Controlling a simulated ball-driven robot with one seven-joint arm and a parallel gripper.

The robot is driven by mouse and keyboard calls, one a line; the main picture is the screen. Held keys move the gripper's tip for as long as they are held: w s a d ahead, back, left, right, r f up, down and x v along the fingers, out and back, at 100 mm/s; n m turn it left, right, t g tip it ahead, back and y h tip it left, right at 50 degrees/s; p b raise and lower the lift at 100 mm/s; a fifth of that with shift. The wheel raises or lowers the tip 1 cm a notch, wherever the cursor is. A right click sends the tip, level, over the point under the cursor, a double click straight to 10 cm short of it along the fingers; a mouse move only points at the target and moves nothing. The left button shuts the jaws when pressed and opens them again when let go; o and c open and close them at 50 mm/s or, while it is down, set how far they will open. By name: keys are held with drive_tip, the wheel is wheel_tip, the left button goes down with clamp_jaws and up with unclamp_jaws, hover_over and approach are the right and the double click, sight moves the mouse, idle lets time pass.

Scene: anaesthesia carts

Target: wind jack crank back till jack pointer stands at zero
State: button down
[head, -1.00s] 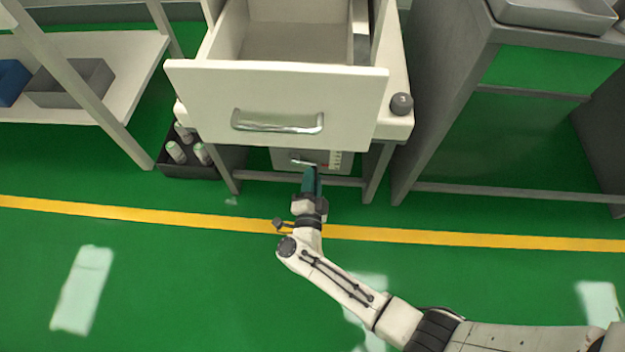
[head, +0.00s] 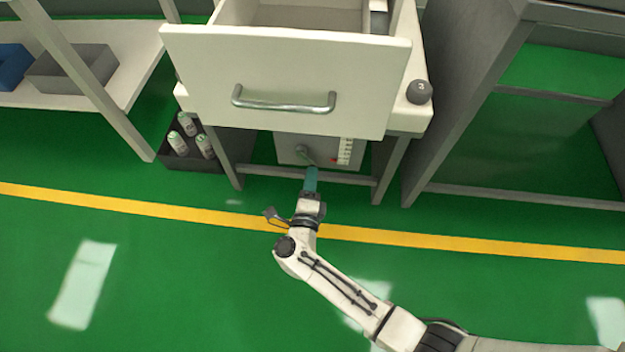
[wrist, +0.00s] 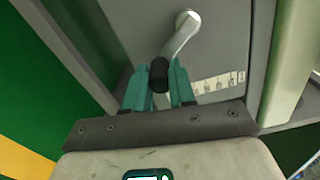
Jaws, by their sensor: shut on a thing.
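The jack is a pale grey panel (head: 287,153) low under the open drawer, with a metal crank (head: 304,152) on its front. In the wrist view the crank arm (wrist: 180,38) slants down from its hub to a dark handle knob (wrist: 158,74). My gripper (head: 311,172) has teal fingers, shut around that knob; they also show in the wrist view (wrist: 158,88). A white scale (head: 345,151) is right of the crank, with a small red pointer (head: 334,160) beside its lower part. The scale's figures are too small to read, and the wrist view shows no pointer.
The drawer (head: 285,80) juts out above the jack. Cart legs stand on both sides. A dark crate (head: 190,164) with several bottles is at left, a grey cart (head: 465,100) at right. The green floor in front is clear.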

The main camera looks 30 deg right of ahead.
drive_tip(key=shift+f, duration=0.15)
idle(0.3)
drive_tip(key=c, duration=0.9)
unclamp_jaws()
drive_tip(key=shift+c, duration=0.2)
drive_tip(key=p+v, duration=0.3)
drive_tip(key=v, duration=0.8)
drive_tip(key=shift+w+d, duration=0.1)
